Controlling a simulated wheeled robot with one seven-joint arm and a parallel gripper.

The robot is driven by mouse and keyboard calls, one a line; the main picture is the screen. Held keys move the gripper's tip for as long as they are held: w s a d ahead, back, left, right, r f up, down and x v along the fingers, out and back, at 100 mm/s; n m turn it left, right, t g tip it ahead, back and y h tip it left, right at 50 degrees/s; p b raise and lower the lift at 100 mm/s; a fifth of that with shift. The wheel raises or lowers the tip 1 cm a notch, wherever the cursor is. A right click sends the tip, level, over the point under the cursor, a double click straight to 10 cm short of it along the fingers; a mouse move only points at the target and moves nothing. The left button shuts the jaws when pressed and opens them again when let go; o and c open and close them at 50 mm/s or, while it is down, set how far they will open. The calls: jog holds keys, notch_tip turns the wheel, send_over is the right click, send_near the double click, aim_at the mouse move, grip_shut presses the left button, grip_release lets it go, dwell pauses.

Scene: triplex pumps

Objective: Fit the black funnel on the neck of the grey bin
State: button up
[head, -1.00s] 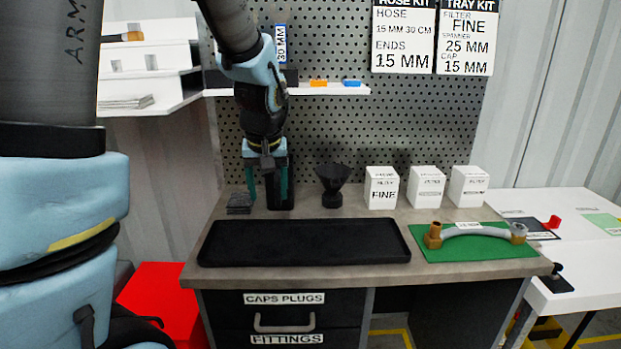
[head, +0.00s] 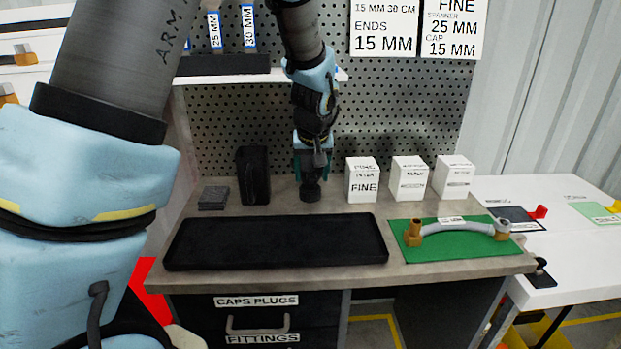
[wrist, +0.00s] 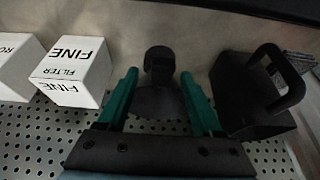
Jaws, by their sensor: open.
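The black funnel (head: 310,191) stands on the bench behind the black tray, its upper part hidden behind my gripper (head: 312,168) in the head view. In the wrist view my gripper (wrist: 158,78) is open, its green fingers on either side of the funnel (wrist: 156,101). Whether either finger touches the funnel I cannot tell. A dark container with a handle (wrist: 252,100) stands beside it; in the head view it is the dark upright box (head: 252,176) left of my gripper. I see no clearly grey bin with a neck.
White filter boxes (head: 362,180) stand close to the right of the funnel. The black tray (head: 275,263) lies empty in front. A green mat (head: 465,251) holds a grey hose with brass ends. A pegboard (head: 400,125) rises behind, and a dark stack (head: 214,198) lies at left.

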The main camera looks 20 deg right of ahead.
aim_at(311, 191)
jog(key=shift+p+x, duration=0.65)
jog(key=shift+x, duration=1.55)
jog(key=shift+w, duration=0.1)
jog(key=shift+c, duration=0.3)
grip_shut()
